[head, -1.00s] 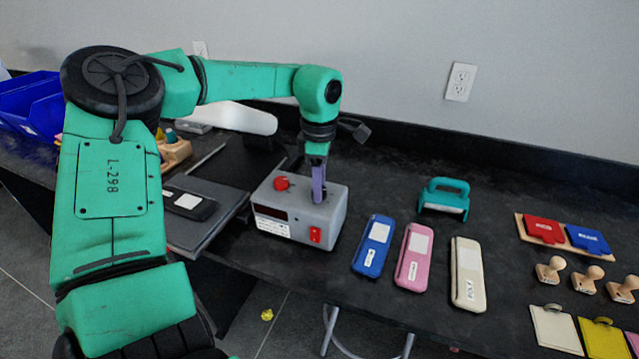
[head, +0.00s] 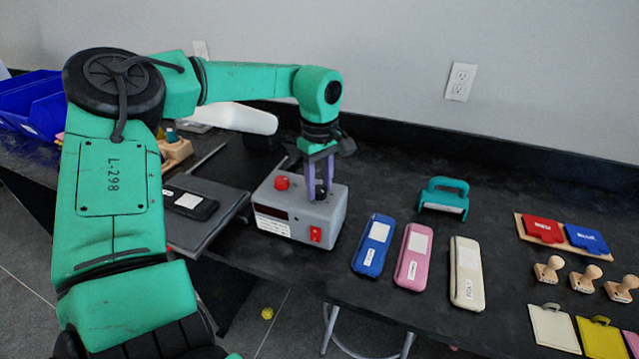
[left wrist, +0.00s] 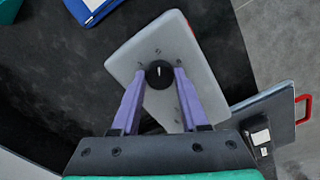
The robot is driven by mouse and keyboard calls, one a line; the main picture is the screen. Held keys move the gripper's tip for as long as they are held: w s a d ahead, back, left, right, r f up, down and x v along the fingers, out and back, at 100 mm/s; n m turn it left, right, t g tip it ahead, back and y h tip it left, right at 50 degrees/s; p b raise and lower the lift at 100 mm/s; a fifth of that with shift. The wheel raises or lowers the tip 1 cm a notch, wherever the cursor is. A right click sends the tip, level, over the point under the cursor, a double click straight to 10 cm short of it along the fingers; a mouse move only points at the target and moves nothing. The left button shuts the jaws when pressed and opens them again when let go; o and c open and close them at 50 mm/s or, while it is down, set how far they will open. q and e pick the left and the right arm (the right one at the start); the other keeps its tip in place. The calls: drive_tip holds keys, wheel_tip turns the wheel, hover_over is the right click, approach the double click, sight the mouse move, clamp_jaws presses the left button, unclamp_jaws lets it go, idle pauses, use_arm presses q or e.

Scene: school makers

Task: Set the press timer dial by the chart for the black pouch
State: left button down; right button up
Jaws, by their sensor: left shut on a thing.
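The grey timer box (head: 300,205) stands on the dark bench, with a red button (head: 282,182) on top and a red switch (head: 316,234) and white label (head: 272,226) on its front. My left gripper (head: 320,196) points down onto its top, its purple fingers shut on the black dial (left wrist: 160,74). In the left wrist view the dial sits between the fingertips, its white mark pointing up the picture; small marks surround it. The black pouch (head: 189,204) lies on the dark press plate (head: 182,236) left of the box. I cannot make out a chart. My right gripper is not in view.
Blue (head: 374,245), pink (head: 413,256) and cream (head: 466,272) pouches lie right of the box. A teal-handled tool (head: 443,198) stands behind them. Stamps, ink pads and coloured tags lie farther right. Blue bins (head: 30,102) stand at the far left.

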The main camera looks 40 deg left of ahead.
sight(319, 189)
use_arm(q)
drive_tip(key=shift+w+r, duration=0.1)
drive_tip(key=shift+r, duration=0.05)
drive_tip(key=shift+c, duration=2.1)
unclamp_jaws()
wheel_tip(319, 189, up, 14)
drive_tip(key=shift+r, duration=0.25)
